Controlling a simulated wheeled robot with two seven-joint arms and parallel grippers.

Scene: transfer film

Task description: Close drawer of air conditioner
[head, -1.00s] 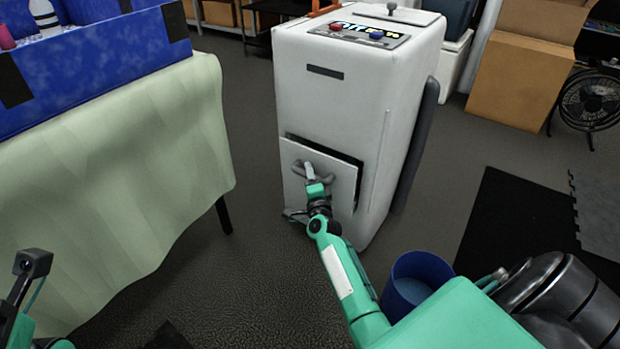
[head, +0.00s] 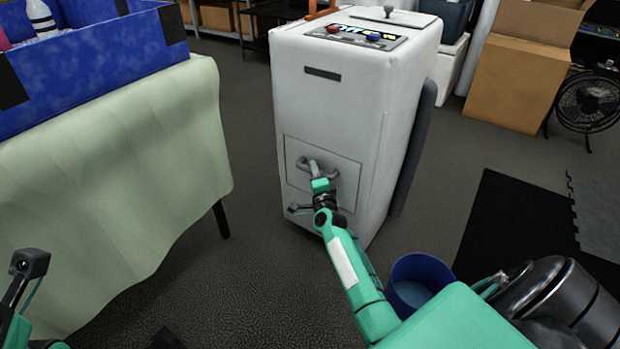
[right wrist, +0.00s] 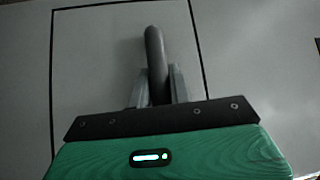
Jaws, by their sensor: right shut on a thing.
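The white air conditioner (head: 335,105) stands upright on the floor at the centre of the head view. Its drawer front (head: 348,178) sits flush in the lower front face, with only a thin dark outline around it. In the right wrist view the drawer front (right wrist: 95,55) fills most of the picture. My right gripper (head: 316,170) is at the drawer's grey handle. In the right wrist view its fingers (right wrist: 158,85) are shut on the handle (right wrist: 154,45), one on each side. My left gripper does not show clearly; only part of the left arm is at the lower left.
A cloth-covered table (head: 120,170) with a blue box (head: 100,60) stands at the left. A blue bucket (head: 420,280) stands on the floor near my right arm. A cardboard box (head: 515,80) and a fan (head: 588,103) are at the back right.

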